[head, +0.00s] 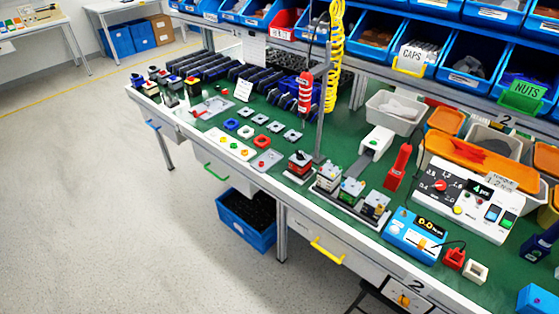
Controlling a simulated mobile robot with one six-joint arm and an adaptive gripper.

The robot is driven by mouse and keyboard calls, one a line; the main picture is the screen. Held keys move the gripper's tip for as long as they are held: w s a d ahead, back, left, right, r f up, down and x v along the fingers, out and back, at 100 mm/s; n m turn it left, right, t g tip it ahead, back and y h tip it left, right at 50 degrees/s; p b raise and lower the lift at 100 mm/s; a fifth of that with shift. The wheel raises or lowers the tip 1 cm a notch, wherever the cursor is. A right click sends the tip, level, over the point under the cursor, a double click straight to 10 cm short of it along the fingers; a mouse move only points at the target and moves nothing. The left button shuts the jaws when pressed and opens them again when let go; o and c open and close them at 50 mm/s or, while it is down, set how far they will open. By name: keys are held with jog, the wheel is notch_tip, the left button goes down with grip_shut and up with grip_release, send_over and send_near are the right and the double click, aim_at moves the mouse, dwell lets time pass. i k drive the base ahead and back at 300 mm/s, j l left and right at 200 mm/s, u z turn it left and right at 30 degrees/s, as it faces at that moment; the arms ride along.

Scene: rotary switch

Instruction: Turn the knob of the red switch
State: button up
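A white control box with a red dial (440,186) is farther right. My gripper is not in view.
A metal post (325,110) rises just behind the red-topped switch. A red hanging screwdriver (305,92) and a yellow coiled cord (336,50) hang above. A blue meter (415,235) is to the right. Blue bins line the back. The grey floor (110,190) in front is clear.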

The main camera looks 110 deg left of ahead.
aim_at(299, 156)
jog(key=u, duration=3.55)
jog(key=i+j, duration=0.1)
jog(key=z, duration=0.05)
